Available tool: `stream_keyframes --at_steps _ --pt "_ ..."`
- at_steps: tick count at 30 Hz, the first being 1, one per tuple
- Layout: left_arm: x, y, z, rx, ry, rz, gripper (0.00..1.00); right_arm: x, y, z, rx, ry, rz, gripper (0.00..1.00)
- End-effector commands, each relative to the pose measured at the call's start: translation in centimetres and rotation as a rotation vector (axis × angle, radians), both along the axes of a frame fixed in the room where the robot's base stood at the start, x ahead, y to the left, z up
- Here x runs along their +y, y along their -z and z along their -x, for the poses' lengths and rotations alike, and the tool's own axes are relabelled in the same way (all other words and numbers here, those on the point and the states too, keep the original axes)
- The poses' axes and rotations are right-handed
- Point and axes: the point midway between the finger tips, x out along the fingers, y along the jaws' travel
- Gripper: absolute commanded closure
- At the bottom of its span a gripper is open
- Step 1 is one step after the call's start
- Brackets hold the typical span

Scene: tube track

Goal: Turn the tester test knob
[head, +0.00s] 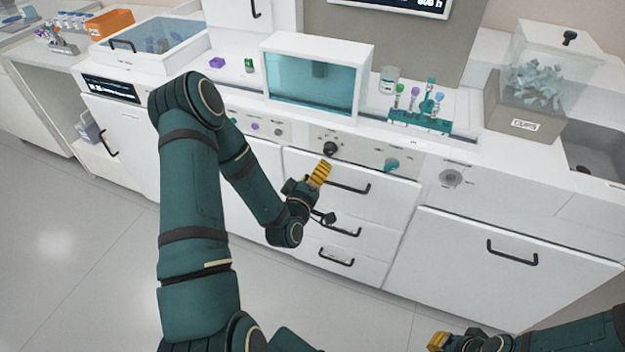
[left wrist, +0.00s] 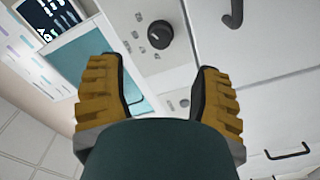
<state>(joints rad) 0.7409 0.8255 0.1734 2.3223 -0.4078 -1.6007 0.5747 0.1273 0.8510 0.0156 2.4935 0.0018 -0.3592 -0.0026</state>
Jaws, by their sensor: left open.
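A round black knob (head: 331,149) with a pale pointer mark is on the white front panel below the teal-windowed box. It also shows in the left wrist view (left wrist: 160,35). A teal knob (head: 391,165) sits to its right on the same panel. I cannot read which knob is labelled test. My left gripper (head: 320,174) is in front of the drawers, just below the black knob in the picture. In the left wrist view its fingers (left wrist: 155,72) are apart and empty, with the black knob beyond them, not touched. My right gripper (head: 438,341) is low at the bottom edge.
The teal-windowed box (head: 315,79) and a teal tube rack (head: 419,122) stand on the counter above. A drawer handle (head: 348,188) juts out close to my left gripper. A bin marked cups (head: 525,124) stands at the right. The floor in front is clear.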

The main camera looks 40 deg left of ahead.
Motion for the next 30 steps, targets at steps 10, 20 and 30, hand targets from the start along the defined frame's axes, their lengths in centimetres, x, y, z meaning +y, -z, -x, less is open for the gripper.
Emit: stream_keyframes --at_steps 10,20,30 --pt "-0.6 0.0 2.7 -0.001 0.000 -0.001 0.35 0.0 0.0 0.0 0.000 0.000 0.000 1.00" --pt "-0.6 0.0 2.7 -0.001 0.000 -0.001 0.35 0.0 0.0 0.0 0.000 0.000 0.000 1.00" --pt "-3.6 1.9 1.9 0.125 0.080 -0.025 0.35 0.0 0.0 0.0 0.000 0.000 0.000 1.00"
